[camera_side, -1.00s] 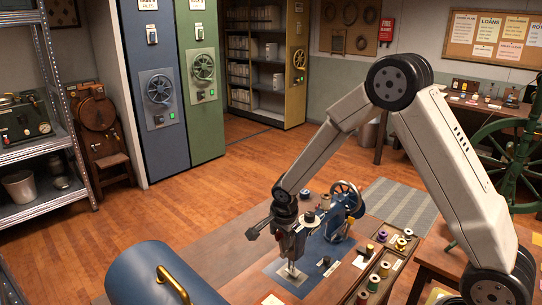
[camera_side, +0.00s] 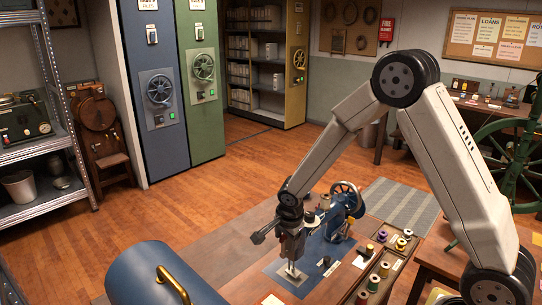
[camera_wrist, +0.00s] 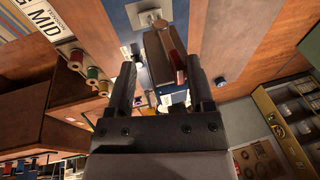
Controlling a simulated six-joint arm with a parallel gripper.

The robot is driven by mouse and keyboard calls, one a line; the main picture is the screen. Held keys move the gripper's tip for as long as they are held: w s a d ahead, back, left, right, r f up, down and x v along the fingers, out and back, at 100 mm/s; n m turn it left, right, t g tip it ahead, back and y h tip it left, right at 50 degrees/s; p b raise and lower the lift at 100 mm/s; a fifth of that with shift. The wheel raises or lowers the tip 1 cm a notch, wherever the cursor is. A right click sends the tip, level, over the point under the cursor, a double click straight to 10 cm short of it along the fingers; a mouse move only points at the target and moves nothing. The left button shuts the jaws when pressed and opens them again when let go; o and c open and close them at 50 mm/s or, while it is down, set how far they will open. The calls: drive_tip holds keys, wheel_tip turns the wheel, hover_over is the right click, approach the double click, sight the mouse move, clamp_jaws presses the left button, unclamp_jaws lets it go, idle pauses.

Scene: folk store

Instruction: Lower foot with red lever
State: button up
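The blue sewing machine (camera_side: 345,203) stands on its blue base plate on the wooden table, with a handwheel at its far end. The metal foot (camera_side: 292,270) is low under the head in the side view. My gripper (camera_wrist: 160,65) is open, one finger at each side of the head and lever. The lever appears nearer the right finger; I cannot tell whether they touch. In the side view my wrist hides much of the head.
A wooden tray (camera_side: 405,235) with several thread spools stands right of the machine. A blue rounded cover with a brass handle (camera_side: 172,283) lies at the front left. A small card (camera_side: 361,262) lies near the machine base.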

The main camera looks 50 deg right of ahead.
drive_tip(key=shift+s+f, duration=0.25)
drive_tip(key=shift+s, duration=0.4)
drive_tip(key=shift+s+f, duration=0.1)
drive_tip(key=shift+s, duration=0.05)
drive_tip(key=shift+s+f, duration=0.55)
drive_tip(key=shift+s, duration=0.45)
drive_tip(key=shift+w, duration=0.2)
drive_tip(key=shift+w+r, duration=0.3)
drive_tip(key=shift+w, duration=0.35)
drive_tip(key=shift+r, duration=0.2)
drive_tip(key=v, duration=0.7)
drive_tip(key=shift+r, duration=0.3)
idle(0.6)
